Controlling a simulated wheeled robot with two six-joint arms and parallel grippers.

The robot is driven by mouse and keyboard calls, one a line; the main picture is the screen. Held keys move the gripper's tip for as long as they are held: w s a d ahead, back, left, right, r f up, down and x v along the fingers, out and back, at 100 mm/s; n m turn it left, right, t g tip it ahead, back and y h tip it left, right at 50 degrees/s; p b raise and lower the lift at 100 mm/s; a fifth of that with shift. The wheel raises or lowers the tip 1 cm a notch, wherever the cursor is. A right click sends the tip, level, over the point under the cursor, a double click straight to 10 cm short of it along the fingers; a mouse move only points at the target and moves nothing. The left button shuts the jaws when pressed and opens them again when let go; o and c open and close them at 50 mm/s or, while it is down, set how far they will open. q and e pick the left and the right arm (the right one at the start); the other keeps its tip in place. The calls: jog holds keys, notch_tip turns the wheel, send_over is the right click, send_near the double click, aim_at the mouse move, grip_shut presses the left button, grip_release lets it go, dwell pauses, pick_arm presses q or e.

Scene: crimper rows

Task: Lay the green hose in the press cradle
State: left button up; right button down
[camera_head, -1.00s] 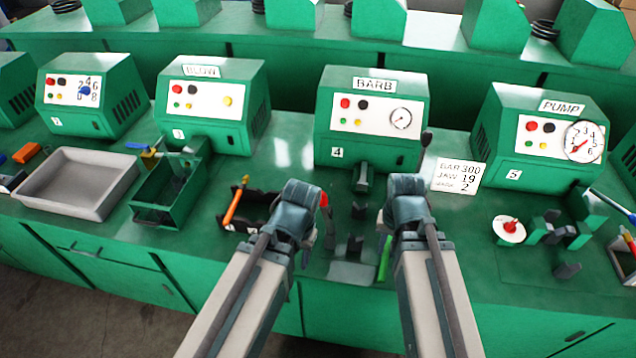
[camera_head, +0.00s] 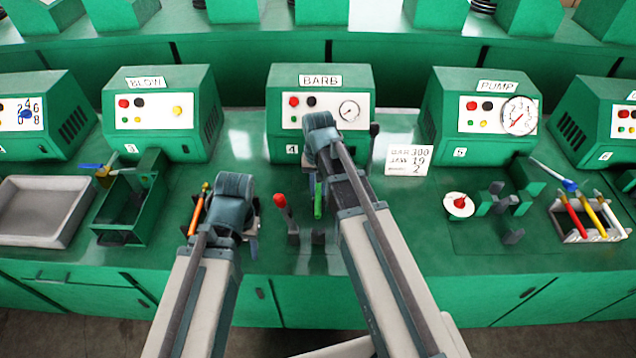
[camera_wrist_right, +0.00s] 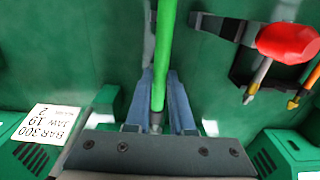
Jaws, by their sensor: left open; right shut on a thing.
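The green hose (camera_head: 318,201) hangs from my right gripper (camera_head: 316,176) in front of the press marked BARB (camera_head: 322,82). The right wrist view shows the hose (camera_wrist_right: 165,45) clamped between my two right fingers (camera_wrist_right: 158,108), running straight away from them. The press cradle's dark upright pieces (camera_head: 293,236) stand on the bench below and around the hose. My arm hides part of the cradle, and I cannot tell whether the hose touches it. My left gripper (camera_head: 240,228) is open, left of the cradle, over the tool holder, its fingers mostly hidden.
A red-tipped handle (camera_head: 280,201) rises close left of the hose; it looms large in the right wrist view (camera_wrist_right: 288,42). A sign reading BAR 300 (camera_head: 408,160) lies to the right. A green bin (camera_head: 130,208) and grey tray (camera_head: 40,212) stand left, a tool box (camera_head: 588,222) far right.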

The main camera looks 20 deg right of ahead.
jog(key=shift+f+b, duration=5.3)
jog(key=shift+f, duration=0.1)
jog(key=c, duration=0.7)
grip_release()
jog(key=shift+r, duration=0.15)
notch_tip(320, 180, up, 14)
jog(key=p, duration=1.4)
jog(key=shift+f, duration=0.2)
